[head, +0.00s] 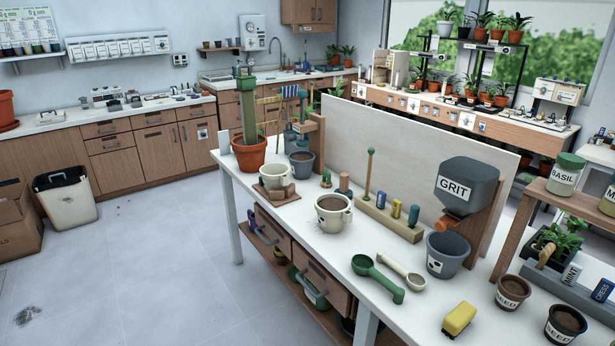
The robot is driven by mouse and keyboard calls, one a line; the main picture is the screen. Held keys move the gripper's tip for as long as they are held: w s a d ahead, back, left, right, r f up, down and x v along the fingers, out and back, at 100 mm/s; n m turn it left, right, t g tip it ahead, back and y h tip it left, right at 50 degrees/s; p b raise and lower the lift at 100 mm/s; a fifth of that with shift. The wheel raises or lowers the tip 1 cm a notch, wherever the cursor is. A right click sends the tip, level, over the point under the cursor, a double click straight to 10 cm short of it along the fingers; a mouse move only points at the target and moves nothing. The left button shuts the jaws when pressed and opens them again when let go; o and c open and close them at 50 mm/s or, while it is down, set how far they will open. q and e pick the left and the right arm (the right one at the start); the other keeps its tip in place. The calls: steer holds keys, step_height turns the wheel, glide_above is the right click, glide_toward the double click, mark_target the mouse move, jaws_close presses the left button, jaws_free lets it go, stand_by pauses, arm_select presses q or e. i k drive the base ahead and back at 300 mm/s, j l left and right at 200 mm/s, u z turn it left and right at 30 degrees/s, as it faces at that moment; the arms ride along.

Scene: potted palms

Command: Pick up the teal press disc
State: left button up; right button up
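I cannot pick out a teal press disc with certainty. A teal-green upright item (290,139) stands at the back left of the white worktable, beside a wooden stand (314,143); its shape is too small to tell. A small green-topped piece (326,179) and a short teal-and-brown cylinder (345,182) stand near the table's middle. Neither of my grippers is in view.
The white worktable (290,236) holds a two-handled soil pot (333,212), a wooden block with a green-knobbed rod (369,172), a green scoop (378,280), a GRIT hopper (466,186) and a yellow block (458,319). A pale upright board (400,140) lines its back.

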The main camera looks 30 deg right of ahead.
mark_target(348, 195)
steer(key=i+j+z, duration=0.1)
steer(key=i+z, duration=0.3)
steer(key=i, duration=0.15)
steer(key=i+j+z, duration=0.35)
steer(key=i, duration=0.2)
steer(key=i+j+z, duration=0.4)
steer(key=i+l, duration=0.05)
steer(key=i, duration=0.05)
